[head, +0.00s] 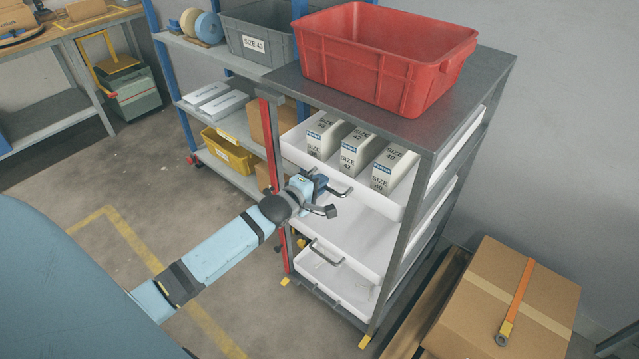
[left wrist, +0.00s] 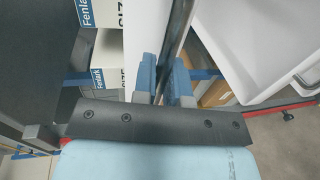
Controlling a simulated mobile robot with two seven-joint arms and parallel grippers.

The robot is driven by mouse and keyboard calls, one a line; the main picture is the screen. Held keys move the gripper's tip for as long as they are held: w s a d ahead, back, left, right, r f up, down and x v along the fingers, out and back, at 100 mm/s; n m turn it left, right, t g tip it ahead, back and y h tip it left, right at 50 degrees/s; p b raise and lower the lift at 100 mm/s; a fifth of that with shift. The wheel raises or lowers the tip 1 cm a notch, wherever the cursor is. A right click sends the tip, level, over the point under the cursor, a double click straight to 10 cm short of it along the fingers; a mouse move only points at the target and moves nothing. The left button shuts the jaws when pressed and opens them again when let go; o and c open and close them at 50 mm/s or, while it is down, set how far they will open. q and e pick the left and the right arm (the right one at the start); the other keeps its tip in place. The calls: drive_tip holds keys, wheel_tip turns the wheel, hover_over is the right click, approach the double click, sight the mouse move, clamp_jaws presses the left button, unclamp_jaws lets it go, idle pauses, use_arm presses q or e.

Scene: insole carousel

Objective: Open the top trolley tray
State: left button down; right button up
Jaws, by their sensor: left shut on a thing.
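The grey trolley (head: 422,140) stands at the right and holds white trays. The top trolley tray (head: 294,150) holds several white size-labelled boxes (head: 357,152). Its handle (head: 341,192) is a dark bar at the front, partly hidden by my left gripper (head: 322,190). That gripper is shut on this handle. In the left wrist view, the blue fingers (left wrist: 163,82) close around the metal bar (left wrist: 179,35). Boxes (left wrist: 97,35) show left of the bar and a lower white tray (left wrist: 245,45) shows right of it. My right gripper is not in view.
A red crate (head: 375,72) sits on the trolley top. A lower tray handle (head: 325,252) sticks out below my gripper. A shelf rack (head: 222,115) stands behind, left of the trolley. A cardboard box (head: 510,305) lies at the right. Floor at the left is clear.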

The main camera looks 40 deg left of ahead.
use_arm(q)
drive_tip(key=shift+s, duration=0.1)
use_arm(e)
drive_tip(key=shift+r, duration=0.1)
use_arm(q)
drive_tip(key=f+p+v, duration=0.3)
drive_tip(key=p+v, duration=0.3)
drive_tip(key=v, duration=0.8)
drive_tip(key=s+f+p+v, duration=0.1)
drive_tip(key=p+v, duration=0.5)
drive_tip(key=v, duration=0.8)
drive_tip(key=shift+s+a+f+p, duration=0.2)
drive_tip(key=shift+a+f+p, duration=0.1)
drive_tip(key=shift+f, duration=0.5)
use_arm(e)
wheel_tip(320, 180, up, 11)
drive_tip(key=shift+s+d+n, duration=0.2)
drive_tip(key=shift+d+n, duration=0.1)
use_arm(q)
drive_tip(key=c, duration=1.2)
unclamp_jaws()
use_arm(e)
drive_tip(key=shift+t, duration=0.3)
